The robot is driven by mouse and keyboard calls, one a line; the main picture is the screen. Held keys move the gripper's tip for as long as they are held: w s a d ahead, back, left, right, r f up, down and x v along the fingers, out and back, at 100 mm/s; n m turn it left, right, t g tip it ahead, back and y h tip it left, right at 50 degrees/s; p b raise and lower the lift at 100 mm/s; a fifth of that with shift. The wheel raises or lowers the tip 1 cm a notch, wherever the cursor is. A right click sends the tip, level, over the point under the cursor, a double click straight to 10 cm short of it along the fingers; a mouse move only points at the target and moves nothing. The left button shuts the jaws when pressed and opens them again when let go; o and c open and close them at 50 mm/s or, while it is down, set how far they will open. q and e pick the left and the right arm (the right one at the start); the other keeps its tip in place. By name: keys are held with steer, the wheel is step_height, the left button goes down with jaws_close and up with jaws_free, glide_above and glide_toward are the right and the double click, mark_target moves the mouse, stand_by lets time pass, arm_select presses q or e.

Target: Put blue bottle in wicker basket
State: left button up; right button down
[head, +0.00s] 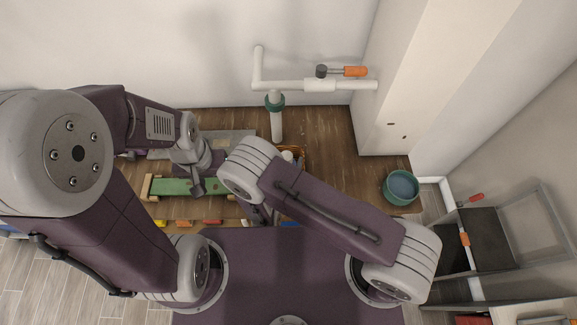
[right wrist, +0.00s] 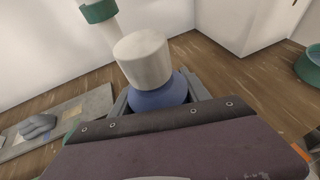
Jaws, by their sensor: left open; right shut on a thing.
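The blue bottle (right wrist: 158,97) with a white cap (right wrist: 142,58) stands between the fingers of my right gripper (right wrist: 160,100), which is shut on it in the right wrist view. In the head view my right forearm hides the right gripper and most of what is there. A small orange-brown edge (head: 302,153) shows behind that arm; it may be the wicker basket, but most of it is hidden. My left gripper (head: 191,178) is open and empty over the green board, left of the right arm.
A green board on wood (head: 178,187) and a grey plate (head: 234,138) lie on the wooden surface. A teal pot (head: 400,187) stands at the right. White pipes with an orange-handled valve (head: 355,71) run along the wall. A metal rack (head: 490,238) stands at far right.

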steer(key=f, duration=0.3)
steer(key=shift+s+d+p, duration=0.2)
steer(key=shift+s+p, duration=0.1)
steer(key=shift+p, duration=0.1)
steer(key=shift+f, duration=0.25)
steer(key=shift+w+a, duration=0.1)
steer(key=shift+w, duration=0.1)
steer(key=shift+f, duration=0.2)
steer(key=c, duration=0.5)
jaws_free()
steer(key=shift+s, duration=0.1)
steer(key=shift+r, duration=0.1)
